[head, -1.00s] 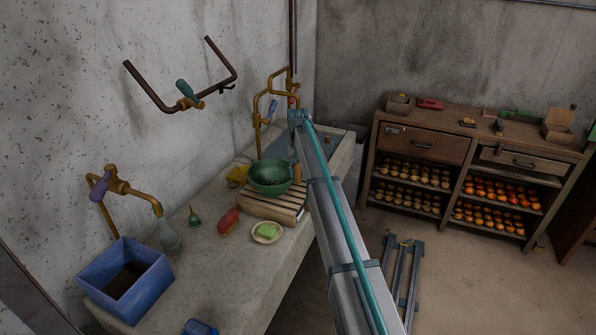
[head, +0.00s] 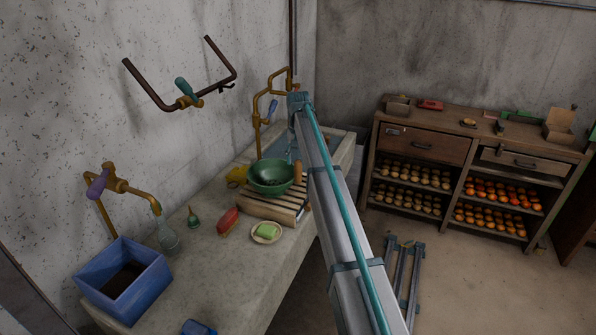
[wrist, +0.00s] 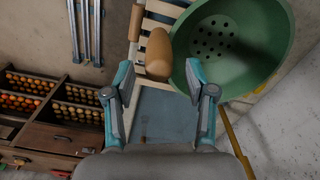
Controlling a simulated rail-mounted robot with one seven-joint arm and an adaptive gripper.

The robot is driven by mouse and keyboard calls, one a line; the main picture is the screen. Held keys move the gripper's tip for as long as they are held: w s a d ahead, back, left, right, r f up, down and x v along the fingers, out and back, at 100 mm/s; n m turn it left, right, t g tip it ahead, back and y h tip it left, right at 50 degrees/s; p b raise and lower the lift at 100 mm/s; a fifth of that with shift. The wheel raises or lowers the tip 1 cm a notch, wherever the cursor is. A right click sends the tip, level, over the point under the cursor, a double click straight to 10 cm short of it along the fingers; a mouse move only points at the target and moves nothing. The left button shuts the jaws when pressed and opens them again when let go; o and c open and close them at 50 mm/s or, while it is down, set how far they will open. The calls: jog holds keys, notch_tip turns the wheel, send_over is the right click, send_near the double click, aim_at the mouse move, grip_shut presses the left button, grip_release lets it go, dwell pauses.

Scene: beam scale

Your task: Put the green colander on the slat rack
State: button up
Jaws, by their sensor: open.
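The green colander (head: 270,178), a round bowl with holes in its bottom, stands over the back-left part of the slat rack (head: 288,212) in the head view. It looks upright and appears to rest on the slats, but its underside is hidden. In the wrist view the colander (wrist: 285,78) fills the upper right, beside the pale slats of the rack (wrist: 165,10). My gripper (wrist: 159,68) is open and empty, its fingers apart from the colander, which is beyond the right finger. My arm hides most of the gripper in the head view.
A wooden rounded object (wrist: 158,52) shows beyond my fingertips, close beside the colander. A sink basin (head: 313,145) is behind the rack. A soap dish (head: 266,233), a red brush (head: 228,220) and a blue box (head: 124,280) stand nearer on the counter. Brass pipes rise along the wall.

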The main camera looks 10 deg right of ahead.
notch_tip(320, 180, up, 7)
jog(key=shift+f+b, duration=0.2)
jog(key=shift+b, duration=0.5)
